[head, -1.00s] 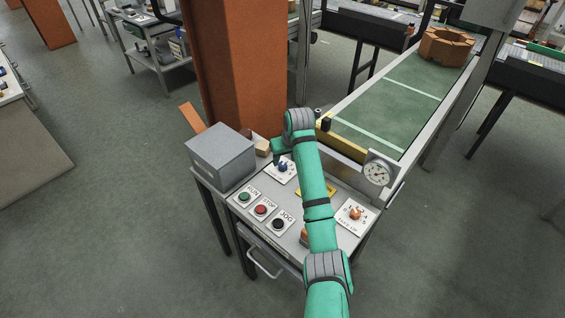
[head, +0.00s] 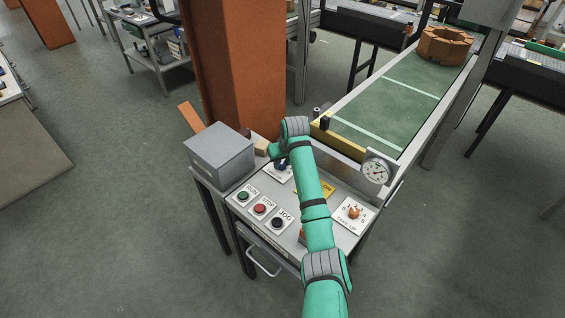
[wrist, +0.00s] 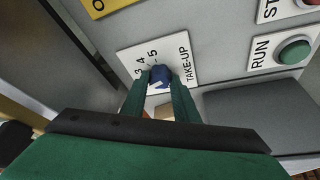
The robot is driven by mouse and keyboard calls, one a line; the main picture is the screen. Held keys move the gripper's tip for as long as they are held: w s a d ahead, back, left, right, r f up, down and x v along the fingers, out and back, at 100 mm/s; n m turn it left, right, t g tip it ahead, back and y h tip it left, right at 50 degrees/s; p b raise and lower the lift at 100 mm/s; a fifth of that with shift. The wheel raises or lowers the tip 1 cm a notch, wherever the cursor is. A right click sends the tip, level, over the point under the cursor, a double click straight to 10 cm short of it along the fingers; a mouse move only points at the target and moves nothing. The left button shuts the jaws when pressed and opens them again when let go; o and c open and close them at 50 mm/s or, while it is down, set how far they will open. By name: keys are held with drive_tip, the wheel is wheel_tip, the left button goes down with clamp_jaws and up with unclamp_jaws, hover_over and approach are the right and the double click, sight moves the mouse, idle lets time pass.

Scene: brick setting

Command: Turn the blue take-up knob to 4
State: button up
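The blue take-up knob (wrist: 160,76) sits on a white TAKE-UP plate (wrist: 128,57) in the wrist view. The numbers 3, 4 and 5 show beside it; a white mark shows on the knob, but I cannot tell which number it points to. My gripper (wrist: 161,84) has its two green fingers apart, one on each side of the knob at their tips. I cannot tell whether they touch it. In the head view the blue knob (head: 281,165) is partly hidden by my gripper, which is at the back of the panel.
An orange knob (head: 354,211) on another TAKE UP plate is at the panel's right. Green RUN (head: 243,196), red STOP (head: 260,208) and black JOG (head: 277,223) buttons line the front left. A grey box (head: 221,155), brick-red column (head: 240,80) and gauge (head: 376,171) stand close by.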

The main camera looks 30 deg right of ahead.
drive_tip(key=m+h, duration=0.1)
drive_tip(key=m, duration=0.2)
drive_tip(key=shift+a+g, duration=0.15)
drive_tip(key=shift+g, duration=0.15)
drive_tip(key=m, duration=0.2)
drive_tip(key=m+g+h, duration=0.1)
drive_tip(key=m, duration=0.1)
drive_tip(key=shift+w+a+m+h, duration=0.1)
drive_tip(key=shift+m+h, duration=0.2)
drive_tip(key=m+g, duration=0.1)
drive_tip(key=m, duration=0.2)
drive_tip(key=shift+w+a+h, duration=0.1)
drive_tip(key=shift+w+h, duration=0.05)
drive_tip(key=shift+h, duration=0.25)
drive_tip(key=shift+m+g, duration=0.5)
drive_tip(key=shift+m, duration=1.2)
drive_tip(key=shift+h, duration=0.3)
drive_tip(key=o, duration=1.1)
drive_tip(key=shift+c, duration=0.2)
